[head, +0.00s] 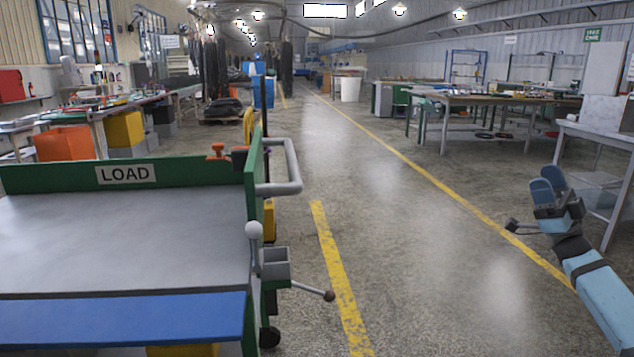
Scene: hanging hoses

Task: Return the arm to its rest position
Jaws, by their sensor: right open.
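My right gripper (548,184) is at the right side of the head view, at the end of my blue right arm (603,295). Its two blue rounded fingers point up and stand slightly apart, with nothing between them. It is in the air over the grey floor, to the left of a grey workbench. My left arm and gripper are not in the picture.
A green-framed table marked LOAD (125,174) with a grey top fills the lower left. A grey bent handle (290,165) and a lever (328,295) stick out from its right side. A workbench (600,133) stands at right. The yellow-lined aisle (400,230) is clear.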

